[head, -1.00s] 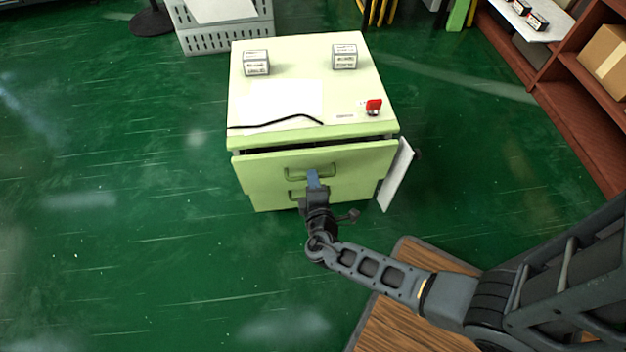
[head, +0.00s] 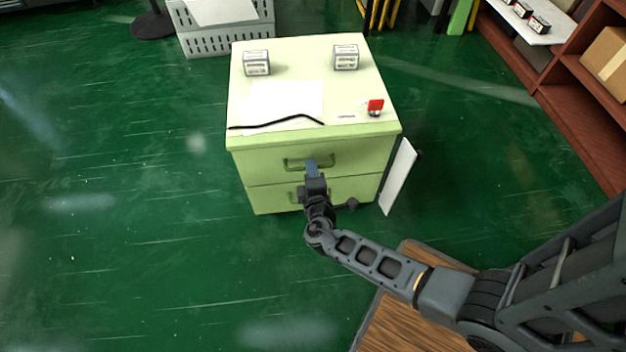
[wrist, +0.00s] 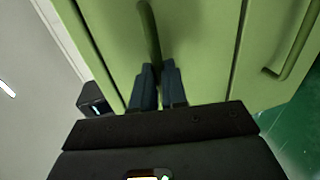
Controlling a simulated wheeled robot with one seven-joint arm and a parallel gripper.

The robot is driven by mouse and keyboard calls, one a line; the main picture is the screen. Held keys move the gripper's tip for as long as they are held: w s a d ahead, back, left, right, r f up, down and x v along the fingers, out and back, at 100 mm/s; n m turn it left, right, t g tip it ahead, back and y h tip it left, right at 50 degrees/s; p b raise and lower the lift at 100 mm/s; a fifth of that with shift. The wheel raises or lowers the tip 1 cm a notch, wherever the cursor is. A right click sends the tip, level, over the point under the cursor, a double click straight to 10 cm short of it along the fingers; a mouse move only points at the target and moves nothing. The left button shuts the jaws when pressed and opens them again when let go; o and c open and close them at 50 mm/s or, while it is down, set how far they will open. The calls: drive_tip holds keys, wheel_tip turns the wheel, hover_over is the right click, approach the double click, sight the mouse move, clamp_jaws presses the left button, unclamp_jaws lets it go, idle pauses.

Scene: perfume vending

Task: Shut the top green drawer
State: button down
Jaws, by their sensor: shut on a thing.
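The pale green cabinet has a top drawer (head: 262,164) whose front now sits flush under the cabinet top, with no dark gap showing. The top drawer's handle (head: 296,164) is a green bar on its front; it also shows in the wrist view (wrist: 149,32). My gripper (head: 312,167) is at this handle. In the wrist view my gripper (wrist: 158,72) has its two fingers close together on either side of the handle's end, shut on it. The lower drawer (head: 268,198) is closed below, its handle partly hidden behind my gripper.
On the cabinet top (head: 300,60) stand two small boxes (head: 256,63) (head: 346,57), a paper sheet, a black cord (head: 280,122) and a red item (head: 375,107). A white panel (head: 398,177) hangs at the cabinet's right side. Green floor is clear to the left.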

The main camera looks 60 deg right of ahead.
drive_tip(key=c, duration=1.2)
unclamp_jaws()
drive_tip(key=shift+w+d, duration=0.1)
drive_tip(key=shift+d, duration=0.05)
drive_tip(key=shift+o, duration=0.2)
drive_tip(key=p+v, duration=0.1)
drive_tip(key=v, duration=0.7)
drive_tip(key=shift+p, duration=0.3)
drive_tip(key=shift+f, duration=0.1)
